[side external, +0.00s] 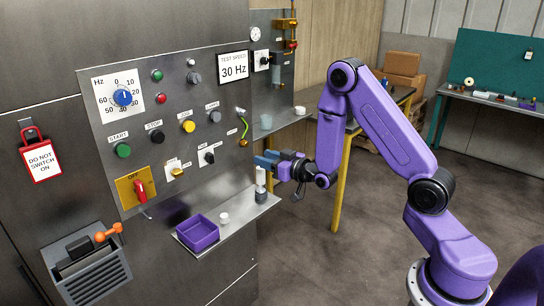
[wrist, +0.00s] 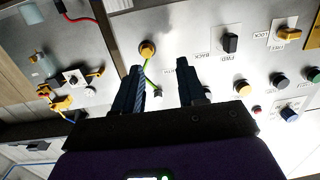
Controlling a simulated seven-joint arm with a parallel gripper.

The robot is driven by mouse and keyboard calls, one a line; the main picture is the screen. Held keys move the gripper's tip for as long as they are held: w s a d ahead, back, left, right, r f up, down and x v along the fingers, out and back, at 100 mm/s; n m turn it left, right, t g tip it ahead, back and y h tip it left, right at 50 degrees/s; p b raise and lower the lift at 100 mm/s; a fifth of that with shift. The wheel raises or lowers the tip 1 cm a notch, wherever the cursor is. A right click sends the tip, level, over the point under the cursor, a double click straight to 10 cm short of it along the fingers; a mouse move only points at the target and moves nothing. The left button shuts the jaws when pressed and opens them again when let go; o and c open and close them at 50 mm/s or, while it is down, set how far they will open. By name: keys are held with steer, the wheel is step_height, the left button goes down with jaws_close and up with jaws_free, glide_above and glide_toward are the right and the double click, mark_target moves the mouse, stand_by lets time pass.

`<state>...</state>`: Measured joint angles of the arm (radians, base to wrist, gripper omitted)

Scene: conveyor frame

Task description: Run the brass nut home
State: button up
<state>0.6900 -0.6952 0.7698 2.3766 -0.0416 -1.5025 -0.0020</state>
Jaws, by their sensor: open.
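A round brass-coloured piece (wrist: 147,48), which looks like the brass nut, sits on the steel panel (wrist: 185,25) in the wrist view, at one end of a green-and-yellow wire (wrist: 149,72). Its thread is too small to make out. In the side view my gripper (side external: 260,160) is close to the panel's right part, above the shelf.
Below, a shelf (side external: 240,227) carries a purple tray (side external: 198,233), a small white cup (side external: 224,217) and an upright white-and-grey bottle (side external: 260,186) just under my gripper. A black switch (side external: 209,157) and other panel controls stand to the left. A workbench (side external: 350,128) stands behind.

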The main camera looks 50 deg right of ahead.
mark_target(247, 145)
steer(key=shift+m+t+h, duration=0.3)
steer(key=shift+t+h, duration=0.1)
steer(key=shift+h, duration=0.1)
steer(key=w, duration=0.3)
steer(key=w+d, duration=0.1)
steer(key=w, duration=0.2)
steer(key=w+d, duration=0.1)
steer(key=w, duration=0.2)
steer(key=shift+r, duration=0.15)
jaws_close()
steer(key=m, duration=0.4)
steer(key=shift+s, duration=0.1)
steer(key=m, duration=2.9)
jaws_free()
